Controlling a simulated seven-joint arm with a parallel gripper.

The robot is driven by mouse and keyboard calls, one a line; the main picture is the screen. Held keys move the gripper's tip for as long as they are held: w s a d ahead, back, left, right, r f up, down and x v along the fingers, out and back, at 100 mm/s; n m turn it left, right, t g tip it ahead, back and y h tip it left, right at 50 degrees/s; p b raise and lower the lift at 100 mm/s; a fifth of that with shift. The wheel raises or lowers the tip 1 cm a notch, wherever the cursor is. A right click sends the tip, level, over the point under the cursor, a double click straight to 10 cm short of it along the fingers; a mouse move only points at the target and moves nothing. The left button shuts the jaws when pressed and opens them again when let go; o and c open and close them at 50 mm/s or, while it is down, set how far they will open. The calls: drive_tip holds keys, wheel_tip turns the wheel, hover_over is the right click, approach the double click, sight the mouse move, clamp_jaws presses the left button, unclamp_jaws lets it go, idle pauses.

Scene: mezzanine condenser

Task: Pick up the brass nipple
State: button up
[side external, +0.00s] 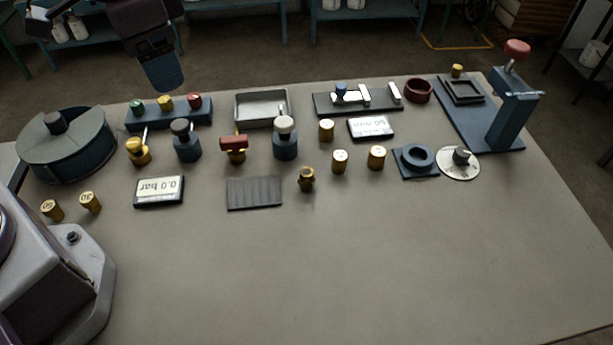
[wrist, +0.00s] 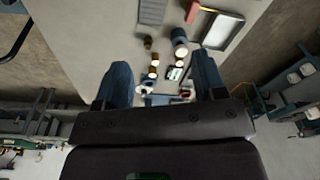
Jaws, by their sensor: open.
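The brass nipple (side external: 307,180) appears to be the small, dark brass fitting standing on the table right of the grey ridged mat. In the wrist view it seems to be the small brown-gold piece (wrist: 148,43) beyond the mat's end. My gripper (side external: 167,85) is high at the upper left of the side view, above the table's back edge and far from the fitting. In the wrist view its two blue fingers (wrist: 162,82) are wide apart, with nothing held between them.
Several similar brass cylinders (side external: 340,161) stand close right of the fitting. The ridged mat (side external: 255,193) and a red-handled valve (side external: 233,148) are to its left. A blue press (side external: 510,115) stands at the right, a round drum (side external: 66,145) at the left. The front table is clear.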

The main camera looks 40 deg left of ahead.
drive_tip(key=w+d+f+m+g, duration=0.2)
drive_tip(key=w+d+f+m, duration=0.6)
drive_tip(key=w+d+f, duration=0.5)
drive_tip(key=m+t, duration=0.1)
drive_tip(key=m, duration=0.2)
hover_over(307, 172)
drive_tip(key=f, duration=0.7)
drive_tip(key=shift+d+f, duration=0.35)
drive_tip(key=shift+f, duration=0.05)
drive_tip(key=f, duration=0.5)
drive_tip(key=shift+a+f, duration=0.1)
drive_tip(key=shift+a, duration=0.25)
drive_tip(key=c, duration=1)
